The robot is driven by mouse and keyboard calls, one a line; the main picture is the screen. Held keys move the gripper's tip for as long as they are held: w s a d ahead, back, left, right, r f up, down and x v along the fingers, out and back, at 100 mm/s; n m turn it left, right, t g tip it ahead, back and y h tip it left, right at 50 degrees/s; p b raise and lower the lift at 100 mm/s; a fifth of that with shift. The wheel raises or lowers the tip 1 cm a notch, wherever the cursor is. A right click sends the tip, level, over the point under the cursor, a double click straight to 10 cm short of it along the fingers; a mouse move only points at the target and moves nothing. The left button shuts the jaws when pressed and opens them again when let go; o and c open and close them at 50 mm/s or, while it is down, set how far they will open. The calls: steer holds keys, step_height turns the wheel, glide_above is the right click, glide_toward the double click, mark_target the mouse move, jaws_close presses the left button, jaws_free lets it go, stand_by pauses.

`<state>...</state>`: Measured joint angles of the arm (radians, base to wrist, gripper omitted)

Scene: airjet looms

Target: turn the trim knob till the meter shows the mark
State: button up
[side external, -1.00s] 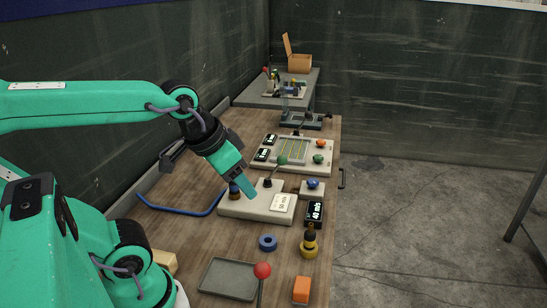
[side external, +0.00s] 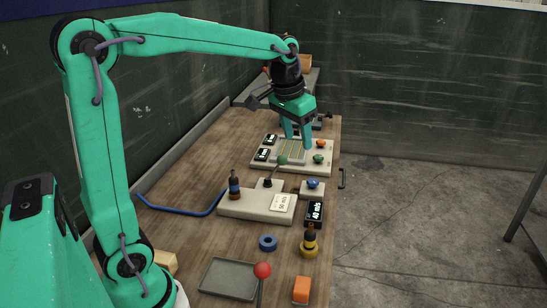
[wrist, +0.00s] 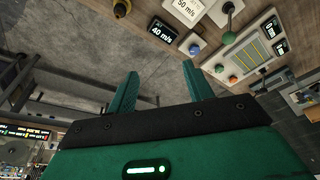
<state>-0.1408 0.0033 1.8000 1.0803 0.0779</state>
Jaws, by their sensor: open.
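A blue knob (side external: 312,184) sits on a small pale base; it also shows in the wrist view (wrist: 194,48). Just in front of it is a black meter (side external: 314,212) reading 40 m/s, also legible in the wrist view (wrist: 163,31). A white card (side external: 281,202) reading 50 m/s lies on the pale lever base (side external: 240,207). My gripper (side external: 296,143) is open and empty, fingers pointing down over the far panel, beyond the blue knob. In the wrist view my gripper's fingers (wrist: 160,90) are apart with nothing between them.
The far panel (side external: 262,166) has orange (side external: 321,143) and green (side external: 319,159) knobs and small displays. A green-ball lever (side external: 282,160) stands left of the blue knob. A yellow-black knob (side external: 309,244), blue ring (side external: 268,242), red-ball lever (side external: 262,270) and grey tray (side external: 229,279) are nearer.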

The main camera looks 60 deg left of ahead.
steer(key=w+a+f+g, duration=0.1)
steer(key=w+a+f, duration=0.4)
steer(key=w, duration=0.5)
steer(key=g, duration=0.2)
glide_toward(313, 180)
steer(key=shift+a+n, duration=0.1)
steer(key=shift+n, duration=0.3)
steer(key=shift+f, duration=0.2)
steer(key=shift+f, duration=3.8)
steer(key=shift+f, duration=0.1)
steer(key=c, duration=0.7)
